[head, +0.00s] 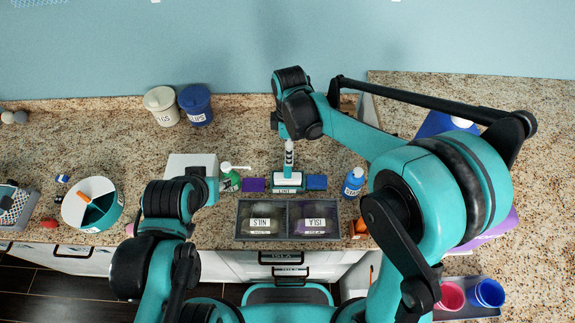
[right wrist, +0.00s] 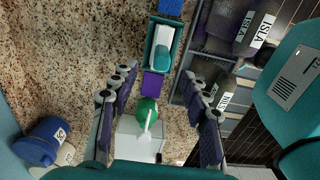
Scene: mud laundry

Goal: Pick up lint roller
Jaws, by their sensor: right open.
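The lint roller (head: 289,158) has a white and teal handle and stands in a teal holder (head: 287,182) labelled LINT on the counter. In the right wrist view the roller (right wrist: 162,46) shows from above in its holder, just past the fingertips. My right gripper (right wrist: 160,76) is open and empty, with its purple-padded fingers apart. In the head view its fingers are hidden behind my right arm. My left arm is at the lower left in the head view; its gripper fingers are not visible.
A purple block (head: 254,184) and a blue block (head: 317,182) flank the holder. A green bottle (head: 229,180) and a blue bottle (head: 354,181) stand farther out. A tray with labelled compartments (head: 287,237) lies in front. Lidded tubs (head: 161,106) stand by the wall.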

